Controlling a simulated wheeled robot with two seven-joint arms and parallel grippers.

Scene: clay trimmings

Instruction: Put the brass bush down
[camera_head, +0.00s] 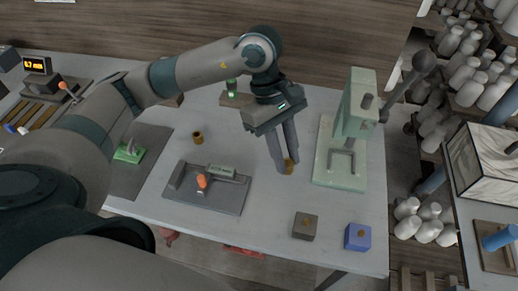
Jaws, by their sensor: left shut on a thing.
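The brass bush (289,167) is a small golden-brown cylinder between the fingertips of my left gripper (283,165). The gripper points down at the middle right of the light table (255,212), just left of the pale green press. The fingers are shut on the bush and partly hide it. I cannot tell whether its underside touches the table. A second brass-coloured bush (197,138) stands on the table to the left. My right gripper is not in view.
The pale green press (327,174) stands close on the right. A grey fixture plate (222,200) with an orange-handled clamp lies front left. A grey block (305,226) and a blue block (358,237) sit near the front edge. Bare table lies between them and the gripper.

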